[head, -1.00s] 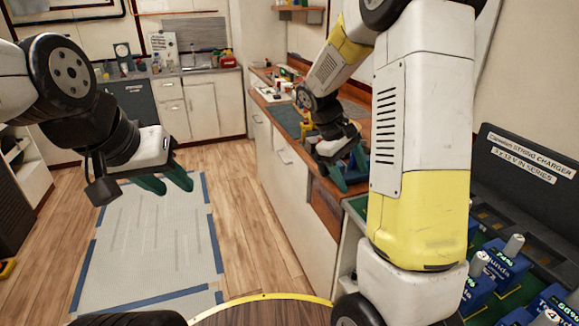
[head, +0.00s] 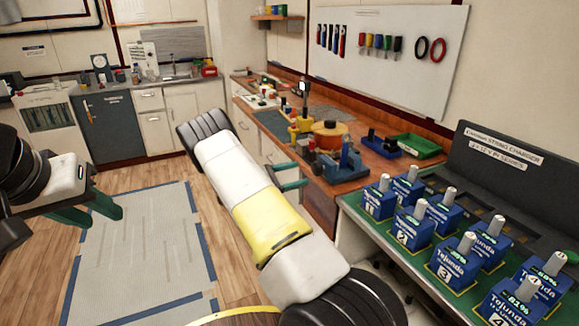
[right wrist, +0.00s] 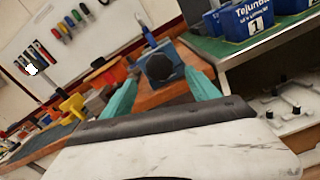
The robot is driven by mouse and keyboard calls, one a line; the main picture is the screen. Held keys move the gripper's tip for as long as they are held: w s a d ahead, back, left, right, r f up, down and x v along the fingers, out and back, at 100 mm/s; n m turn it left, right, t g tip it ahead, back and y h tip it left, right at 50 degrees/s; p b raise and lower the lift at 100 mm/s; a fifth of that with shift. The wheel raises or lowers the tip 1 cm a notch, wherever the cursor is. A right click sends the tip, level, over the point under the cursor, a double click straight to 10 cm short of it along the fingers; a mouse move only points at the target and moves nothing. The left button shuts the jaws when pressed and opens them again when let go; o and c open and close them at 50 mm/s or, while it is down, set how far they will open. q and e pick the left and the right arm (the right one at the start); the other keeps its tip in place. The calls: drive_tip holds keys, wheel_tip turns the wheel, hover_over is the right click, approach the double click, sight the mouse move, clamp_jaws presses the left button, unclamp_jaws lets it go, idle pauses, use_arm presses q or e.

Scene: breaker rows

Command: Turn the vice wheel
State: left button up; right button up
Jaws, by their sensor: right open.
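A blue vice (head: 343,163) stands on the front edge of the wooden bench. In the right wrist view, the vice (right wrist: 172,50) is straight ahead, with a dark many-sided wheel or knob (right wrist: 159,67) facing me. My right gripper (head: 292,176) is open; its green fingers (right wrist: 160,78) appear on either side of the dark wheel in the picture. I cannot tell whether they touch it. My right forearm hides most of this gripper in the head view. My left gripper (head: 95,210) is open and empty above the floor at the left.
Behind the vice are an orange round item (head: 329,132), a yellow item (head: 300,126) and a green tray (head: 417,146). Blue battery blocks (head: 460,262) stand on a green-topped charger table to the right. The floor mat (head: 150,240) is clear.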

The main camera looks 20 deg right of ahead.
sight(313, 169)
drive_tip(key=shift+w+d, duration=0.2)
drive_tip(key=shift+d, duration=1.75)
drive_tip(key=shift+w+d, duration=0.2)
drive_tip(key=shift+d, duration=1.7)
drive_tip(key=c, duration=1.4)
drive_tip(key=shift+n, duration=0.3)
drive_tip(key=o, duration=1.4)
drive_tip(key=a, duration=0.7)
drive_tip(key=shift+s+a, duration=0.3)
drive_tip(key=shift+a, duration=0.1)
